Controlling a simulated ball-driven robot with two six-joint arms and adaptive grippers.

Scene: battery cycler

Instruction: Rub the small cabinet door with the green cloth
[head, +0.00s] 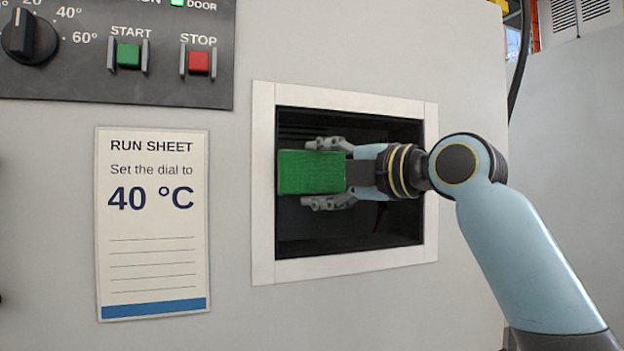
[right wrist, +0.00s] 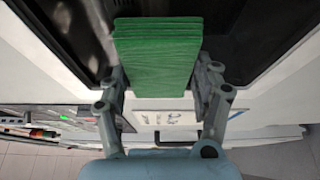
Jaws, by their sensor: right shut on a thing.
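The green cloth (head: 298,172) is a folded, block-like pad. My right gripper (head: 318,173) is shut on it, with one grey finger above and one below. In the right wrist view the cloth (right wrist: 157,60) shows its layered folds between the two fingers. Behind them is the small cabinet door (head: 262,235), which shows as a pale square frame around a dark middle. The cloth is in front of the dark part, towards its left side. I cannot tell whether it touches the surface. My left gripper is not in view.
A run sheet (head: 152,240) reading 40 °C is on the cabinet front (head: 230,310), left of the door. A dark control panel (head: 80,80) above has a dial (head: 28,37), a green START button (head: 128,55) and a red STOP button (head: 199,62).

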